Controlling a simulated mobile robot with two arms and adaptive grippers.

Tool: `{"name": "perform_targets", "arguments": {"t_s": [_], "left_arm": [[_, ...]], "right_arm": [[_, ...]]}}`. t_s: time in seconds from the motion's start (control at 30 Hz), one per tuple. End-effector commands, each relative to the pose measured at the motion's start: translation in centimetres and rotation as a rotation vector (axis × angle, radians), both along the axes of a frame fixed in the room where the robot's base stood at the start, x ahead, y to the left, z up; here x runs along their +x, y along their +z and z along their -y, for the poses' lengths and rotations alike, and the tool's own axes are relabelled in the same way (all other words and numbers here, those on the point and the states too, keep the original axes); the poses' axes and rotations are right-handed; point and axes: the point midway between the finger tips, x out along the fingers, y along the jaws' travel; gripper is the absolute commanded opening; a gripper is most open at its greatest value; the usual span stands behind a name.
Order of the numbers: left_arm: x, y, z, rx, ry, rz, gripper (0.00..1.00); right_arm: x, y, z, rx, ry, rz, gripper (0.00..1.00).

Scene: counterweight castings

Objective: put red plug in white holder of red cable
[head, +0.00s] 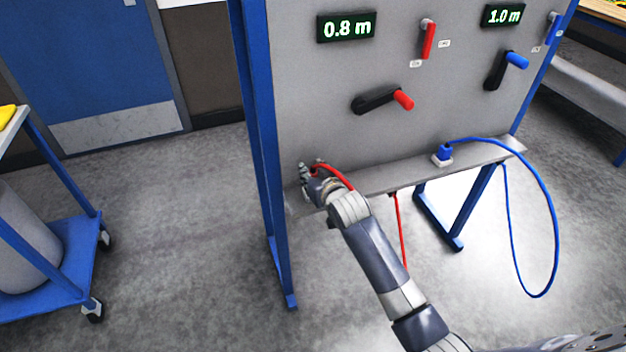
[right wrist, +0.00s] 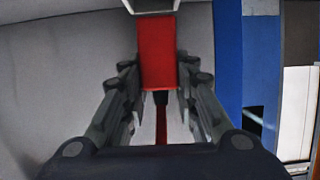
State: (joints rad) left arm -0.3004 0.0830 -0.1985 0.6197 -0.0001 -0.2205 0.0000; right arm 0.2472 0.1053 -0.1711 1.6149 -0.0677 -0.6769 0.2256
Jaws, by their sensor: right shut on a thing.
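My right gripper (head: 307,171) is at the left end of the panel's shelf, close to the panel face. In the right wrist view its fingers (right wrist: 156,72) are shut on the red plug (right wrist: 158,45). The red cable (right wrist: 161,130) runs back from the plug between the fingers. In the head view the red cable (head: 336,176) arcs over my wrist and hangs below the shelf. A pale piece (right wrist: 150,5) shows at the plug's far end; I cannot tell whether it is the white holder or whether they touch. My left gripper is not in view.
The grey panel (head: 330,70) carries displays and red and blue handles. A blue plug (head: 445,152) sits in a white holder (head: 442,162) on the shelf (head: 390,180), its blue cable looping right. A blue cart (head: 50,260) stands left, with open floor between.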

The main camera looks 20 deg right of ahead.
Motion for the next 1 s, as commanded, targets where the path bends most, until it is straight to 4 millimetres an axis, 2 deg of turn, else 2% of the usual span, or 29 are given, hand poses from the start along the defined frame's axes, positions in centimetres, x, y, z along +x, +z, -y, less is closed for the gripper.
{"name": "perform_targets", "arguments": {"t_s": [0.13,0.3,0.4,0.8,0.83,0.9,1.0], "left_arm": [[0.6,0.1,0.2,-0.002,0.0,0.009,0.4],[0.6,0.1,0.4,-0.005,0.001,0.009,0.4],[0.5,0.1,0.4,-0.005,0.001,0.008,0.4],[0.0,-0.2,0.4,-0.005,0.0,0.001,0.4],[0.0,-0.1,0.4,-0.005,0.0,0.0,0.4],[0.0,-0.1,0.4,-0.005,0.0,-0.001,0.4],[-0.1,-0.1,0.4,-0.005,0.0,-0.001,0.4]], "right_arm": [[0.8,-0.4,0.2,-0.001,0.0,-0.002,0.02],[0.8,-2.7,0.2,-0.001,0.001,-0.003,0.02],[0.8,-3.5,0.2,-0.001,0.001,-0.001,0.02],[0.7,-4.0,0.2,-0.001,0.0,0.0,0.02],[0.7,-4.0,0.2,-0.001,0.0,-0.001,0.34],[0.7,-4.0,0.2,-0.001,0.0,-0.001,0.47],[0.7,-3.9,0.2,-0.001,0.0,-0.001,0.47]]}}
